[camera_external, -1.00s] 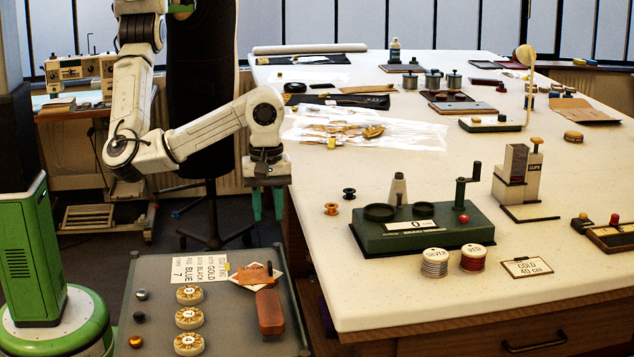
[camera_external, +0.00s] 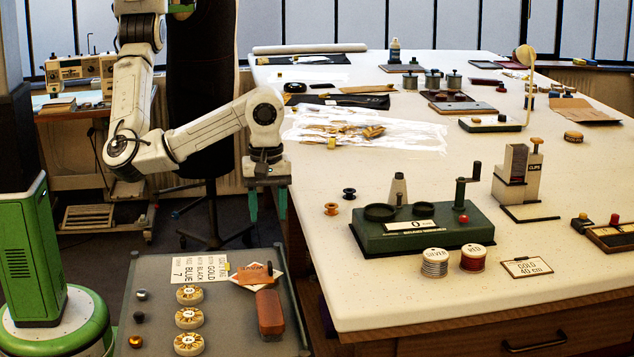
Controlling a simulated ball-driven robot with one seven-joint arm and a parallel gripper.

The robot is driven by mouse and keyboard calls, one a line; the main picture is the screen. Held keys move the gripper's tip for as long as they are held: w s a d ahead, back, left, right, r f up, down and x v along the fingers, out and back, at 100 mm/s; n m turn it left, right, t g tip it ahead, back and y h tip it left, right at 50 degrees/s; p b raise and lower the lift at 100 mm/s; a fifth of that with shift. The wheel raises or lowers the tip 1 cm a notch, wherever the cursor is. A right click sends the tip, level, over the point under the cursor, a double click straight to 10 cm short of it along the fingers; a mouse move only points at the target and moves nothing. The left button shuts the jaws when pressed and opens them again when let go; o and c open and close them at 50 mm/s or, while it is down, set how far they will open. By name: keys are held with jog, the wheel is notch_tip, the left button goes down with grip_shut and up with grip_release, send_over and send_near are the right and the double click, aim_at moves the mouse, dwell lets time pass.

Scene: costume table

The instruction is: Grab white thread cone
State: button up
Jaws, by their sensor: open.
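A small whitish cone (camera_external: 398,190) with a dark top stands upright at the back of the green winding machine (camera_external: 425,233) on the big table; it looks like the white thread cone, though its thread is too small to make out. The machine's front edge partly hides nothing of it; its base meets the machine's back edge. My gripper (camera_external: 267,206) points down with green fingers apart and nothing between them. It hangs left of the cone, near the table's left edge and above the far end of the grey tray.
A black spool (camera_external: 349,194) and an orange spool (camera_external: 331,209) stand left of the machine. A silver spool (camera_external: 435,263) and a red spool (camera_external: 473,258) stand in front. The machine's crank (camera_external: 466,190) rises right of the cone. The grey tray (camera_external: 235,330) holds several discs.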

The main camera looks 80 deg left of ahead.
jog(key=o, duration=0.3)
jog(key=shift+o, duration=0.2)
